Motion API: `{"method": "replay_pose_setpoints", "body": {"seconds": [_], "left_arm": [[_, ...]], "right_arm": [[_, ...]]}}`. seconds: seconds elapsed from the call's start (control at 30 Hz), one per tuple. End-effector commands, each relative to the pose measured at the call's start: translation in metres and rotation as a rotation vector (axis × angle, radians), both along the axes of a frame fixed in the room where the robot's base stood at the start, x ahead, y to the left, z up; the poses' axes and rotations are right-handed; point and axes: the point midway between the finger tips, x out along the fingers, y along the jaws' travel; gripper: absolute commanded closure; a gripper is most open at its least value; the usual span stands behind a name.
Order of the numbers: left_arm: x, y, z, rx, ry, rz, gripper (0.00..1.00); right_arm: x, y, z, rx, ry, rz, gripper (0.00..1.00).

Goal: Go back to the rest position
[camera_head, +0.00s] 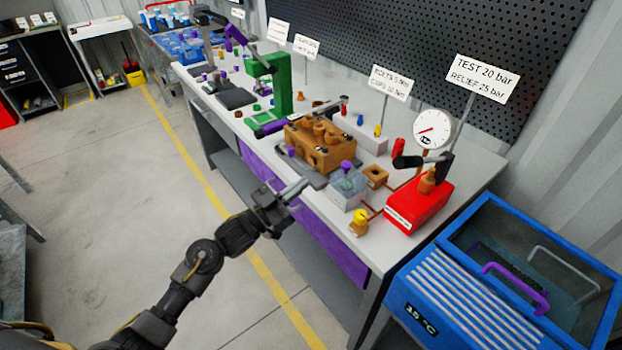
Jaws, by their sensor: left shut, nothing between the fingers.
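My left arm comes in from the lower left. Its gripper (294,191) is shut and empty, pointing at the front edge of the long workbench (395,245). In the picture its tip lies just in front of the orange-brown pump block (322,147), which sits on a dark plate with several round parts on top. I cannot tell whether the tip touches the bench. My right gripper is not in view.
On the bench stand a clear box (347,188), a red test unit (418,205), a gauge (433,128) and a green press (281,85). A blue cooler (455,290) stands at the lower right. The floor (120,190) to the left is clear.

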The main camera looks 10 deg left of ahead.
Motion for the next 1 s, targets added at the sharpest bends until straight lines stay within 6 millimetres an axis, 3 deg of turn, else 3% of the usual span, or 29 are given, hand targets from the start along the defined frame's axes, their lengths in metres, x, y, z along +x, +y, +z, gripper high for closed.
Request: {"method": "replay_pose_setpoints", "body": {"seconds": [0.43, 0.57, 0.67, 0.77, 0.87, 1.0], "left_arm": [[-0.004, 0.005, -0.003, 0.016, -0.004, 0.009, 1.00], [0.013, 0.021, -0.034, 0.088, 0.055, 0.097, 1.00], [0.031, 0.044, -0.090, 0.158, 0.170, 0.197, 1.00], [0.033, 0.069, -0.167, 0.233, 0.329, 0.294, 1.00], [0.015, 0.091, -0.245, 0.306, 0.494, 0.368, 1.00], [-0.033, 0.116, -0.347, 0.405, 0.718, 0.442, 1.00]], "right_arm": [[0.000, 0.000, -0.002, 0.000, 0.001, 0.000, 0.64], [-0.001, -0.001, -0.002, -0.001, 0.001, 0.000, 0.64], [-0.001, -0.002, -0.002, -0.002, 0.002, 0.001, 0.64], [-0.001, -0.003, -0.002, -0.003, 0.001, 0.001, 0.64], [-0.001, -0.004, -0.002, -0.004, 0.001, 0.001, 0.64], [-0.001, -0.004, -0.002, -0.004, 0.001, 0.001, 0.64]]}}
